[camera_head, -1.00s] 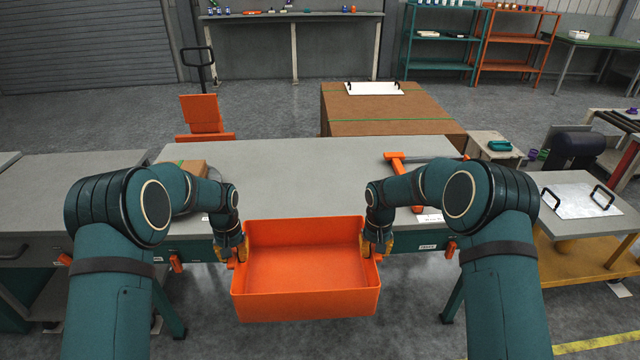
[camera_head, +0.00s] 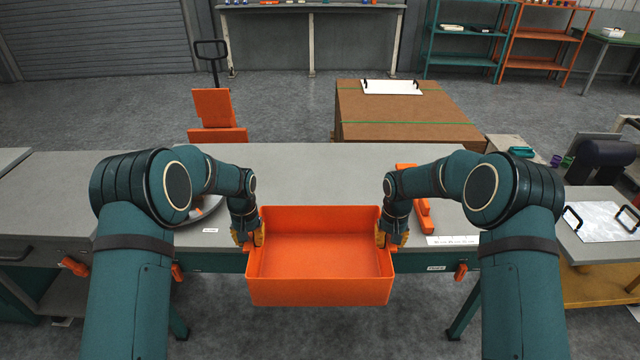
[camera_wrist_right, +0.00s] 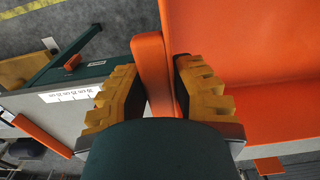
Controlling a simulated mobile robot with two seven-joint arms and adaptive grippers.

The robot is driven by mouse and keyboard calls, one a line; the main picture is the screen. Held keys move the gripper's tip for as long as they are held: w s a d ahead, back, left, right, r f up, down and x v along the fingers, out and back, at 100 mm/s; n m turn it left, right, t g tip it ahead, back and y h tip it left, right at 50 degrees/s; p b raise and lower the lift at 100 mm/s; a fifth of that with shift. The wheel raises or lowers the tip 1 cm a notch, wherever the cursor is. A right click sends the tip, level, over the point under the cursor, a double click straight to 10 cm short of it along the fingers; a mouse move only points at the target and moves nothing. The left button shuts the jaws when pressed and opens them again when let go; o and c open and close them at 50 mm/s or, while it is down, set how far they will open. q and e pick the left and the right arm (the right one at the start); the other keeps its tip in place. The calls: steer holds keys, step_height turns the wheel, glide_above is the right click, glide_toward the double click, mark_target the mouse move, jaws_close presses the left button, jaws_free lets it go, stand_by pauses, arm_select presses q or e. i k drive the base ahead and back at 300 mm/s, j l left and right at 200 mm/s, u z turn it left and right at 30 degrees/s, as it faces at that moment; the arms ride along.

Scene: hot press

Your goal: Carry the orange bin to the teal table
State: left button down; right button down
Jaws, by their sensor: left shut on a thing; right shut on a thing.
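The orange bin (camera_head: 320,291) is empty and held level in front of me at the near edge of a grey-topped table (camera_head: 318,170) with a teal frame. Its far rim overlaps the tabletop in the head view; I cannot tell whether it touches. My left gripper (camera_head: 249,238) is shut on the bin's left side. My right gripper (camera_head: 390,238) is shut on its right side. In the right wrist view, the right gripper's yellow-padded fingers (camera_wrist_right: 157,85) straddle an orange grip on the bin (camera_wrist_right: 260,110).
An orange tool (camera_head: 424,215) lies on the table behind my right arm. A round dish (camera_head: 208,214) is partly hidden by my left arm. The table's middle is clear. A brown box (camera_head: 400,115) stands behind it. A cart with a white board (camera_head: 602,222) is at the right.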

mark_target(320, 200)
steer(key=i, duration=1.15)
